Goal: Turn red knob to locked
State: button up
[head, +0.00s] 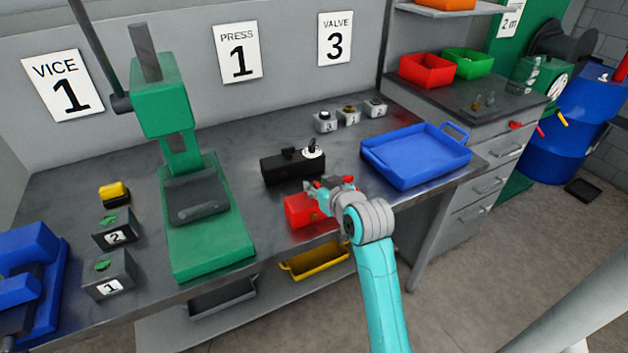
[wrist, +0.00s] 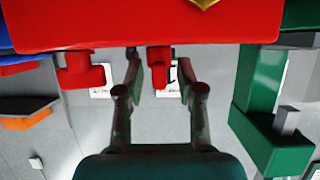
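A red box (head: 303,211) stands near the front edge of the bench, and its red body (wrist: 150,25) fills the top of the wrist view, which looks upside down. A red knob (wrist: 159,72) sticks out from the box's top side. My gripper (wrist: 158,75) is open, with one finger on each side of this knob and visible gaps between. In the head view my gripper (head: 332,184) is above the box's right end and hides part of it. A second red fitting (wrist: 80,72) sits on the same side, to the left. No lock marking is readable.
A black box with a round fitting (head: 290,167) stands behind the red box. A blue tray (head: 378,165) is to the right, and the green press (head: 241,238) is to the left. A yellow bin (head: 318,262) sits below the bench's front edge.

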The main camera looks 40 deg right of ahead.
grip_shut()
jog(key=shift+a+m+h, duration=0.1)
jog(key=shift+m+h, duration=0.3)
jog(key=shift+h, duration=0.1)
jog(key=m+g+h, duration=0.2)
jog(key=m+h, duration=0.1)
jog(key=shift+w+m+h, duration=0.1)
jog(key=shift+m+h, duration=0.2)
jog(key=m+g+h, duration=0.3)
jog(key=m+g, duration=0.1)
jog(key=shift+r+m+g, duration=0.1)
jog(key=shift+m+g, duration=0.2)
jog(key=m+g, duration=0.2)
jog(key=m+g+h, duration=0.1)
jog(key=m+g, duration=0.1)
jog(key=g, duration=0.1)
jog(key=shift+h, duration=0.3)
jog(key=m+g, duration=0.4)
jog(key=g, duration=0.1)
jog(key=shift+m+y, duration=0.3)
jog(key=shift+y, duration=0.1)
jog(key=shift+g, duration=0.3)
